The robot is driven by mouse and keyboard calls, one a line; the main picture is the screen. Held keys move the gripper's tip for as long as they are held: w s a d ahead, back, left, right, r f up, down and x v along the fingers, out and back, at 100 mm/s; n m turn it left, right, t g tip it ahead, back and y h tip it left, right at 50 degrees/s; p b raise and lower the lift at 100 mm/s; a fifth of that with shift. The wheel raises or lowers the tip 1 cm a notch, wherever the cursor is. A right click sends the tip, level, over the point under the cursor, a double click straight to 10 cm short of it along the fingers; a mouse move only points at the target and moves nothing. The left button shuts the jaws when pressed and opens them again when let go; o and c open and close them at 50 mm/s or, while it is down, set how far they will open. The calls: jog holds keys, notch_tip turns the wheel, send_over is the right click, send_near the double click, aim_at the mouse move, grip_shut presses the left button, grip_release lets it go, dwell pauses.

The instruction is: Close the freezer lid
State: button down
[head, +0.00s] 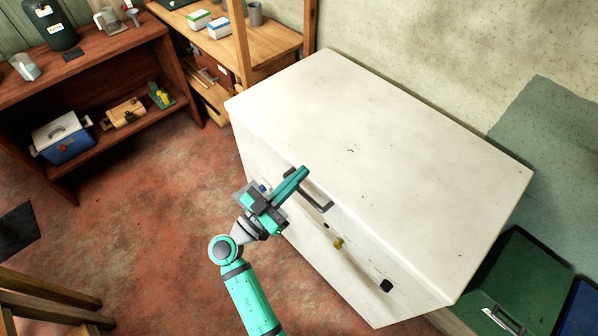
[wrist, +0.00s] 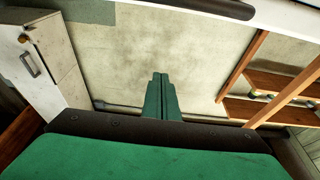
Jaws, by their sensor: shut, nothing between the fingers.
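The white chest freezer (head: 300,225) stands against the wall in the head view. Its lid (head: 390,150) lies flat across the top and looks down on the body; I see no open gap along its front edge. A grey bar handle (head: 318,198) is on the front, near the lid's edge. My gripper (head: 304,171) is at the front edge of the lid, just left of the handle, its teal fingers together and empty. Whether they touch the lid is unclear. The wrist view shows the shut fingers (wrist: 160,76) against the pale wall.
Green bin (head: 520,285) stands right of the freezer. A reddish wooden shelf (head: 100,60) and a wooden bench (head: 275,38) stand at the back left.

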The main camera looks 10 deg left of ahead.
jog(key=r+v, duration=0.1)
jog(key=v, duration=0.8)
jog(key=shift+s+a+r, duration=0.2)
jog(key=shift+s+a, duration=0.15)
jog(key=shift+w, duration=0.1)
dwell(0.3)
